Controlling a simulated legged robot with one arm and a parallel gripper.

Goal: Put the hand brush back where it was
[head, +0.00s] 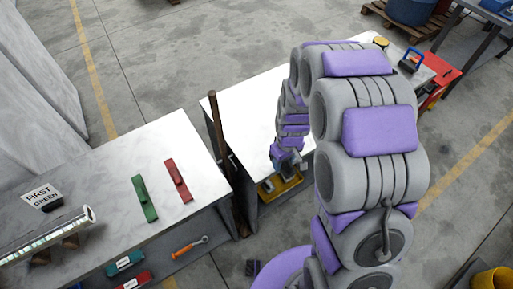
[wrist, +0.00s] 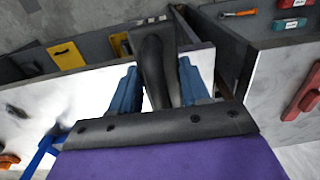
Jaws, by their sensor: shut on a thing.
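My gripper (wrist: 158,85) is shut on a dark, curved handle (wrist: 153,62) that stands up between its two blue fingers. It appears to be the hand brush's handle; its bristles do not show. In the head view my gripper (head: 287,163) is at the front edge of the middle white table (head: 245,105), and what it holds is too small to make out clearly. Below it is a yellow piece (head: 290,188) on the table's lower level. A yellow piece also shows at upper left in the wrist view (wrist: 66,56), apart from the handle.
The left table (head: 105,185) bears a green block (head: 144,198), a red block (head: 178,181) and a sign (head: 41,195). A brown pole (head: 214,125) stands between the tables. Open floor lies behind.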

